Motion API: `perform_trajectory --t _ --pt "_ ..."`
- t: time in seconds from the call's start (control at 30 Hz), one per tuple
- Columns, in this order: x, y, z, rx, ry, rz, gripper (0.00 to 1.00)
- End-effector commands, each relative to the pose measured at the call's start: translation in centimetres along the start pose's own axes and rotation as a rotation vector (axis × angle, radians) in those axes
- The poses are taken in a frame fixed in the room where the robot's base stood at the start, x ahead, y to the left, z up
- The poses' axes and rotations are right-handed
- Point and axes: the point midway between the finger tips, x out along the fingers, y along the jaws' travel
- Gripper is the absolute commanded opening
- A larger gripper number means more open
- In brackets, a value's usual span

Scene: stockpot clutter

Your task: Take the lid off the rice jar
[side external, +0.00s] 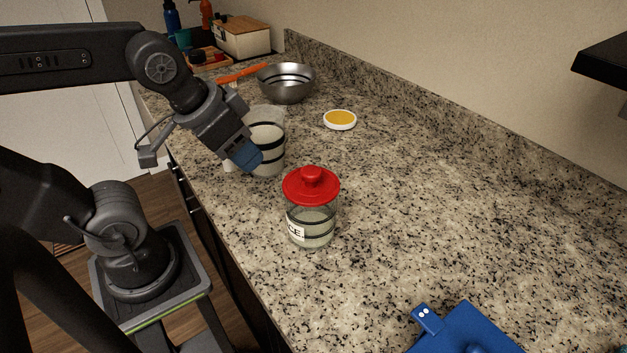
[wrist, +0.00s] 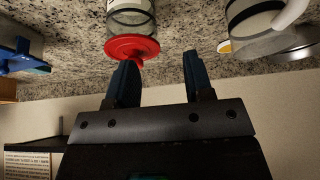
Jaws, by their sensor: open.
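The rice jar (side external: 312,229) is clear with dark bands and a partly visible label, and stands upright on the granite counter. Its red lid (side external: 311,186), with a round knob, sits on top. In the wrist view the jar (wrist: 130,17) and its lid (wrist: 128,48) show at the upper left, with the lid's knob close to the left finger. My gripper (side external: 258,163) is up and to the left of the lid in the side view. Its blue fingers are apart and empty in the wrist view (wrist: 161,80). I see no contact with the lid.
A clear banded container (side external: 267,142) stands just behind my gripper. A blue board (side external: 465,332) lies at the front right. The counter right of the jar is clear.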

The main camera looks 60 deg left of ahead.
Motion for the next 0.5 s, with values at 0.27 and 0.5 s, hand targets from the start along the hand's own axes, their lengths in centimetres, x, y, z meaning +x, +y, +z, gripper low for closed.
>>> perform_trajectory --t 0.27,0.5 --pt "0.0 0.0 0.0 0.0 0.0 0.0 0.65" --pt "-0.51 0.41 -0.94 -0.049 -0.031 0.003 0.65"
